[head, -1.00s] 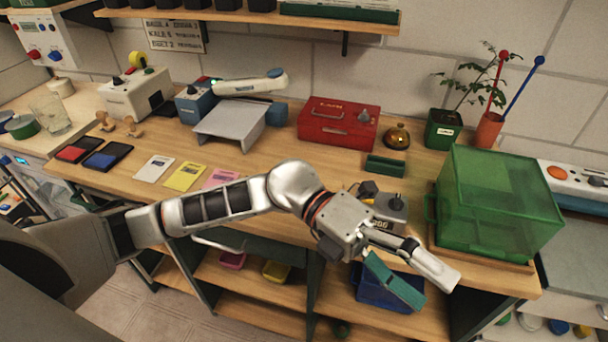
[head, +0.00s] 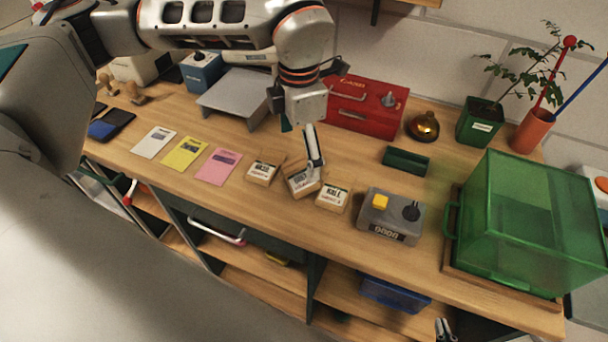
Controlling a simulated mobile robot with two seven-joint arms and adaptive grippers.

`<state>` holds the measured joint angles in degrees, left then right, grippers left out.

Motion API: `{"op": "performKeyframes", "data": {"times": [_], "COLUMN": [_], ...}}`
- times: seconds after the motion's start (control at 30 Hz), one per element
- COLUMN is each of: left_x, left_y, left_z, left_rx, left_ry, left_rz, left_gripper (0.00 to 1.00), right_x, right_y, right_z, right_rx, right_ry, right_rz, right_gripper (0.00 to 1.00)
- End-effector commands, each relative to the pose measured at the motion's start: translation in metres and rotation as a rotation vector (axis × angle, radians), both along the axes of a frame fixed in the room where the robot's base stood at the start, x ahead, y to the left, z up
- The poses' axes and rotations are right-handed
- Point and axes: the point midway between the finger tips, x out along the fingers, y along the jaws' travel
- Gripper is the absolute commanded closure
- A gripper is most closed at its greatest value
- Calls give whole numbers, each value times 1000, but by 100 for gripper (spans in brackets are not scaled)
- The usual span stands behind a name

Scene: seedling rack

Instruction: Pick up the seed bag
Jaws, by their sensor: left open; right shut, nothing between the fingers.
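Three small tan seed bags with printed labels sit in a row mid-counter: a left one (head: 262,171), a middle one (head: 301,184) and a right one labelled KALE (head: 332,197). The middle bag looks turned or tilted compared with its neighbours. My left gripper (head: 304,158) points down over the middle bag and is open. One silver finger reaches down at that bag; whether it touches I cannot tell. The other finger is mostly hidden. My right gripper (head: 445,329) shows only its tips at the bottom edge, shut and empty, away from the bags.
A grey device with a yellow button (head: 391,216) stands right of the bags, and a green translucent box (head: 530,225) beyond it. White, yellow and pink cards (head: 217,167) lie left. A small green tray (head: 406,160) and red case (head: 366,106) stand behind.

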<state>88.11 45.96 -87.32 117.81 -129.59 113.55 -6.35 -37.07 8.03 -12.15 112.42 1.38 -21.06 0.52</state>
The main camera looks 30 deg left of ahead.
Motion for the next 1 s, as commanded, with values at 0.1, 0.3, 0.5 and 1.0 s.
{"op": "performKeyframes", "data": {"times": [0.1, 0.3, 0.5, 1.0], "left_x": [-1, -2, -1, 0], "left_y": [0, 3, 3, 3], "left_z": [-13, -37, -61, -65], "left_rx": [-1, -3, -4, -4], "left_ry": [5, 6, 3, 2], "left_rz": [-1, 0, -2, -2], "left_gripper": [8, 8, 8, 62], "right_x": [-2, -2, -2, -1], "right_y": [0, 0, 1, 1], "right_z": [0, 7, 10, 12], "right_rx": [0, -1, 1, 1], "right_ry": [3, 5, 5, 0], "right_rz": [0, 1, 1, 0], "right_gripper": [100, 100, 100, 100]}}
